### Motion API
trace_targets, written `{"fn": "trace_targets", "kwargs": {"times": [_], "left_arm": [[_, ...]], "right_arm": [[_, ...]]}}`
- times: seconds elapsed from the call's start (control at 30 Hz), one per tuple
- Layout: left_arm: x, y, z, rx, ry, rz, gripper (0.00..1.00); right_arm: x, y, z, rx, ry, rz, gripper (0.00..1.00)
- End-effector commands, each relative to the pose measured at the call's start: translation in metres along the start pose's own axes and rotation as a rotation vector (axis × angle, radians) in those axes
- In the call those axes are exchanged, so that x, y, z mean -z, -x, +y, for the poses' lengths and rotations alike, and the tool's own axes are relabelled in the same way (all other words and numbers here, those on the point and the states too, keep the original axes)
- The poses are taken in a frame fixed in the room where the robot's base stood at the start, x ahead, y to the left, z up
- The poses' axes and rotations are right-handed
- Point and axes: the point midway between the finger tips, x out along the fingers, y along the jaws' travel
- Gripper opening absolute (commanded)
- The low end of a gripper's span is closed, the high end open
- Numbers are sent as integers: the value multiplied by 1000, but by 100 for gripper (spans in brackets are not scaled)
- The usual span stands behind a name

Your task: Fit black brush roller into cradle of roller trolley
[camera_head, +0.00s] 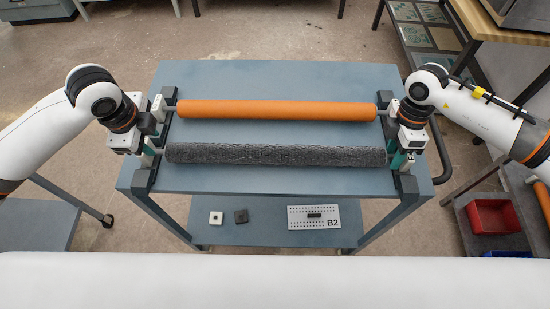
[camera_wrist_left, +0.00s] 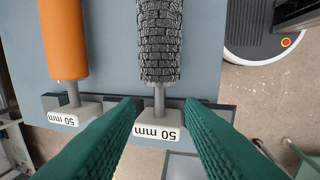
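The black brush roller (camera_head: 275,154) lies level across the roller trolley (camera_head: 300,77), nearer than and parallel to the orange roller (camera_head: 277,110). Its left shaft end has a pale block (camera_wrist_left: 158,128) marked 50 mm. The block lies over the dark cradle rail (camera_wrist_left: 222,107); I cannot tell whether it is fully seated. My left gripper (camera_head: 154,154) is at the roller's left end. Its green fingers (camera_wrist_left: 160,100) stand apart, one on each side of the block, and look open. My right gripper (camera_head: 398,160) is at the right end; its fingers are too small to judge.
A red bin (camera_head: 493,216) stands at the right. A wooden-topped bench (camera_head: 490,25) is at the far right.

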Motion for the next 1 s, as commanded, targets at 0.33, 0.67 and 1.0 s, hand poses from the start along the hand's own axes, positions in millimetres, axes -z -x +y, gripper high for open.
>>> {"fn": "trace_targets", "kwargs": {"times": [0.33, 0.67, 1.0], "left_arm": [[0, 51, 0, -1, -1, 0, 35], [0, 54, 0, 1, -1, 0, 35], [0, 54, 0, 1, -1, 0, 35]], "right_arm": [[0, 0, 0, 0, 0, 0, 35], [0, 43, -1, 6, 1, -1, 35], [0, 107, -1, 3, 0, -1, 35]]}}
